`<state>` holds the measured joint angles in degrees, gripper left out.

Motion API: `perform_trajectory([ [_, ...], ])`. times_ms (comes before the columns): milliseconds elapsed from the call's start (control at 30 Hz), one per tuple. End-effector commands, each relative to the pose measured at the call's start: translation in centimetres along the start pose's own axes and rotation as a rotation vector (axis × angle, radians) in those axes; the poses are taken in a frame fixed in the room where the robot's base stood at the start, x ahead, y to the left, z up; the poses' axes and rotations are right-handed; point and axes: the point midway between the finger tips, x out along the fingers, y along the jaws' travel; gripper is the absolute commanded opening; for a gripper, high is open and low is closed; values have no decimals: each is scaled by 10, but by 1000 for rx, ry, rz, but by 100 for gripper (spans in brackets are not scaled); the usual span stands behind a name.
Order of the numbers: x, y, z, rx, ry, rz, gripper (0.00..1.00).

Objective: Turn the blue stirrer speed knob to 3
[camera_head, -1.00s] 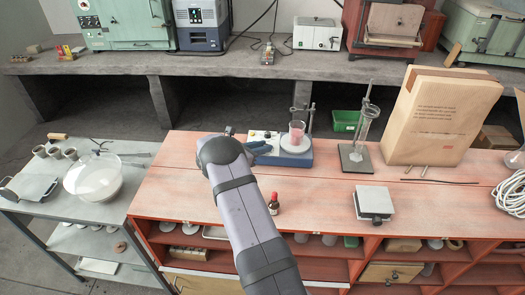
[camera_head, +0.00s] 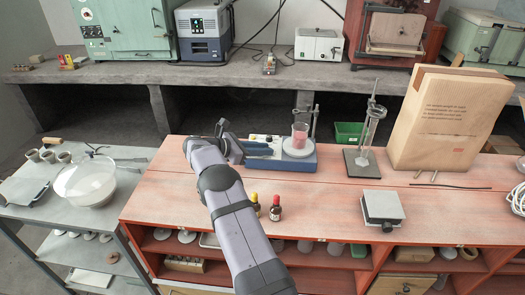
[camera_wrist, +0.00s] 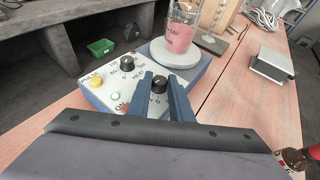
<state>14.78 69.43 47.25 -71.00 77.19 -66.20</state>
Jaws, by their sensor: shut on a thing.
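The blue stirrer (camera_head: 300,162) stands on the red-topped bench with a white control panel facing me. On the panel in the wrist view are two black knobs. The near knob (camera_wrist: 159,84) sits between the tips of my gripper (camera_wrist: 160,80), which is shut on it; the fingers partly hide its surroundings. The far knob (camera_wrist: 127,64) stands free, with scale numbers around it. The near knob's pointer and scale are too small to read. A beaker of pink liquid (camera_head: 300,135) stands on the stirrer's white plate (camera_head: 298,148). My gripper also shows in the head view (camera_head: 259,146).
A yellow button (camera_wrist: 96,82) and a pale green light (camera_wrist: 115,96) lie left of the held knob. Two small bottles (camera_head: 275,208) stand in front of the stirrer, close to my arm.

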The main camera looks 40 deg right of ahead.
Motion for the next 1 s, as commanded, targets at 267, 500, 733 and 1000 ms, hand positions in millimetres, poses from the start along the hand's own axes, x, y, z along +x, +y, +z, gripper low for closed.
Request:
perform_trajectory([
  [267, 0, 1, 2, 2, -2, 3, 38],
  [500, -3, 1, 0, 1, -1, 3, 38],
  [733, -27, 1, -1, 1, -2, 5, 38],
  [1000, -62, 1, 0, 2, -3, 4, 38],
])
